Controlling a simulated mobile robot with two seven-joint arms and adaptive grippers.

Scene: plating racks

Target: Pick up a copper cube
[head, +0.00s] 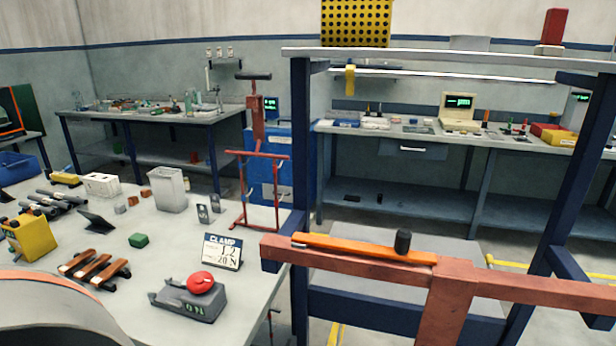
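Small brownish cubes sit on the white table at left in the head view. One copper-coloured cube (132,201) lies between another reddish-brown cube (146,191) behind it and a greyer cube (120,209) in front. They are too small to tell their exact finish. Neither of my grippers is in view.
The white table (255,285) also bears a grey block with a red button (201,284), a clamp sign (222,251), a yellow box (29,236), copper-topped bars (95,266) and a white bin (169,189). A blue frame with a reddish beam (360,265) stands close at right.

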